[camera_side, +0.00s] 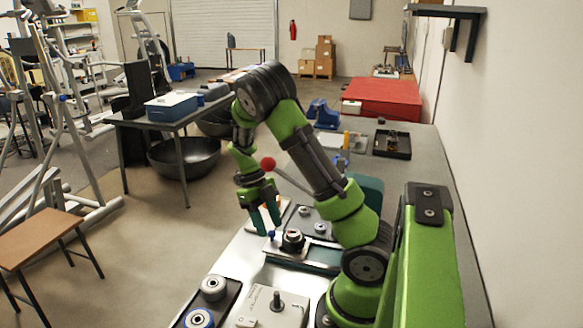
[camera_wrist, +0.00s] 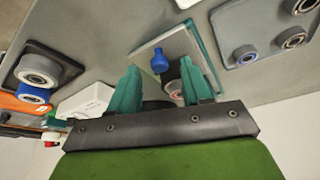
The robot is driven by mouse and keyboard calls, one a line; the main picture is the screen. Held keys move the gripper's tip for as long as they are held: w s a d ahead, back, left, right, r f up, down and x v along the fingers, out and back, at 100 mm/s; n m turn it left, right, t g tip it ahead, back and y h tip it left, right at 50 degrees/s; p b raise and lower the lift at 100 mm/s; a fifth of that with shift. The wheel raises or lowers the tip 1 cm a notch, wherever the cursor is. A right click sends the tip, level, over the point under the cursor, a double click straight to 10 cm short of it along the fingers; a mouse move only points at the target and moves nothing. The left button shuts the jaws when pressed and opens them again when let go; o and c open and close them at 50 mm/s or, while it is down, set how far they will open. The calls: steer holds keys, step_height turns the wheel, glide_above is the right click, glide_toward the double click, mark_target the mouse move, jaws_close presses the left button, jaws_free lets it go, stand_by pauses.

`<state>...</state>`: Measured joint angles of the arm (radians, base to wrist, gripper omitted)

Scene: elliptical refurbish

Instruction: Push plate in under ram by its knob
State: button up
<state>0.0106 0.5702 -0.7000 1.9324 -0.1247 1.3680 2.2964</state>
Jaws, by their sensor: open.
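The plate (camera_side: 318,252) is a flat silver slab on the bench, with a dark round part (camera_side: 292,240) standing on it. Its blue knob (camera_side: 271,235) sits at the plate's left end. My gripper (camera_side: 266,229) points down with its teal fingers apart, just above and beside the knob. In the wrist view, the knob (camera_wrist: 160,62) shows between the two open fingertips, over the grey plate (camera_wrist: 147,52); I cannot tell whether they touch it. A red ball (camera_side: 268,163) ends a lever beside my arm. The ram itself is not clearly visible, and my arm hides part of that area.
A dark tray with rollers (camera_side: 213,288) lies at the front left, beside a pale box with a knob (camera_side: 277,302). Another tray with small wheels (camera_side: 320,228) lies behind the plate. A black tray (camera_side: 392,144) and blue vise (camera_side: 322,114) stand further back.

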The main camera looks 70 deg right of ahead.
steer(key=shift+s+f, duration=0.25)
steer(key=shift+f, duration=0.3)
jaws_close()
